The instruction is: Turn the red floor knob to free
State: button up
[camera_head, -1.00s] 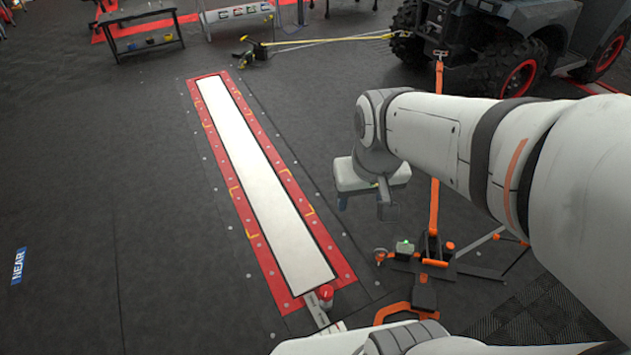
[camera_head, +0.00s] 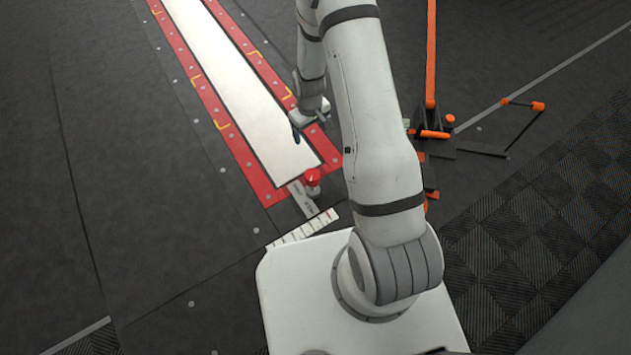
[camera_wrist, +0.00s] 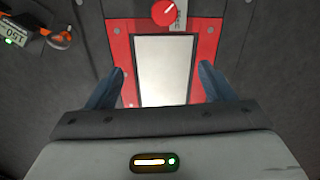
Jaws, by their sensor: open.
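The red floor knob (camera_head: 312,178) sits at the near end of the red-framed floor plate, beside a small label strip (camera_head: 303,198). In the wrist view the knob (camera_wrist: 165,12) is at the top edge, partly cut off, with a white pointer line slanting up to the right. My gripper (camera_head: 308,122) hangs over the near part of the plate, apart from the knob. In the wrist view its two blue fingers (camera_wrist: 161,82) are spread wide with nothing between them. The label's wording is too small to read.
The long white plate with its red border (camera_head: 240,90) lies flat in the floor. An orange and black stand (camera_head: 432,135) is to the right of my arm. A white scale strip (camera_head: 303,228) lies by my base. Dark floor at the left is clear.

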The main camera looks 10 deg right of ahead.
aim_at(312, 174)
jog(key=shift+n, duration=0.5)
jog(key=f+b, duration=0.2)
jog(key=f, duration=0.6)
jog(key=s+f+b, duration=0.1)
jog(key=f+b, duration=0.1)
jog(key=f, duration=0.7)
jog(key=s+f+b, duration=0.1)
jog(key=f+b, duration=0.2)
jog(key=f, duration=0.5)
jog(key=shift+f, duration=0.3)
jog(key=shift+c, duration=0.3)
